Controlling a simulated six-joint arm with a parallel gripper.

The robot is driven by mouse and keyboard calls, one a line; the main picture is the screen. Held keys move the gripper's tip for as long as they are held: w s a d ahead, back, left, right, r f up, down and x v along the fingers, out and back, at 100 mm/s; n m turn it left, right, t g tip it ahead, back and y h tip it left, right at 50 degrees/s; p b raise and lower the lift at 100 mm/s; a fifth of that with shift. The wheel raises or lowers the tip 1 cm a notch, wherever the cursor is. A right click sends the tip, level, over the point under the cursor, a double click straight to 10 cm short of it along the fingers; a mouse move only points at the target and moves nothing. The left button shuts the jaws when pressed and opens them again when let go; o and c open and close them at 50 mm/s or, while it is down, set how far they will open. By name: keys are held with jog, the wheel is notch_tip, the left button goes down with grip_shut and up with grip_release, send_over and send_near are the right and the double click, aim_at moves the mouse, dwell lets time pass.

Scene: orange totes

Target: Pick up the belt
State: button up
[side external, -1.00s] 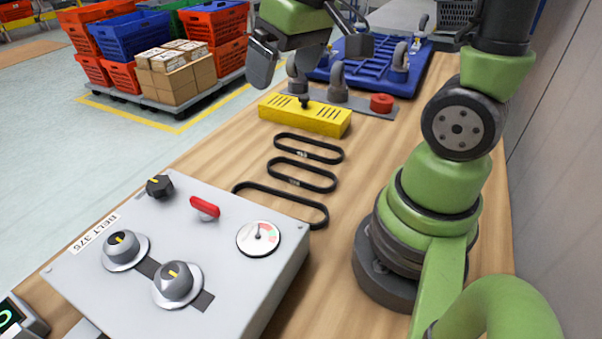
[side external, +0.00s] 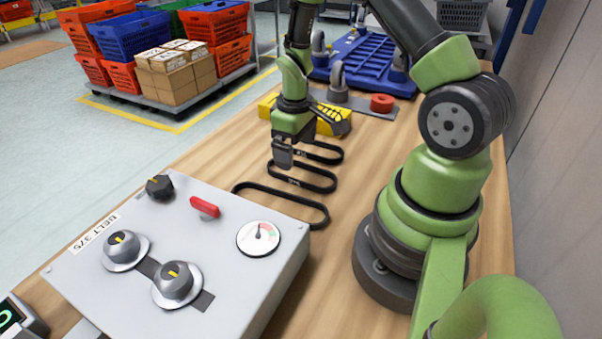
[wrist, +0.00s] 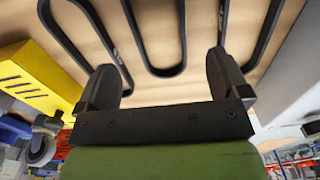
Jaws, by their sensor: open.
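Three black belt loops lie flat on the wooden table: the far belt (side external: 341,158), the middle belt (side external: 334,187) and the near, longest belt (side external: 287,202). My gripper (side external: 284,160) points down above the far and middle belts, and hides part of both. In the wrist view my gripper (wrist: 164,77) is open and empty. Its two fingers are spread to either side of the rounded end of the middle belt (wrist: 166,75). The far belt (wrist: 62,38) runs by the left finger and the near belt (wrist: 262,50) by the right finger.
A grey control box (side external: 215,260) labelled BELT 375 stands in front, with knobs, a red switch and a gauge. A yellow slotted block (side external: 266,106) sits behind my gripper. A plate with grey hooks and a red knob (side external: 382,103) and a blue pallet-like board (side external: 350,58) lie farther back.

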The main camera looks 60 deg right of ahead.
aim_at(294, 174)
jog(key=f, duration=0.5)
jog(key=shift+w+f, duration=0.1)
jog(key=shift+w, duration=0.1)
jog(key=c, duration=1)
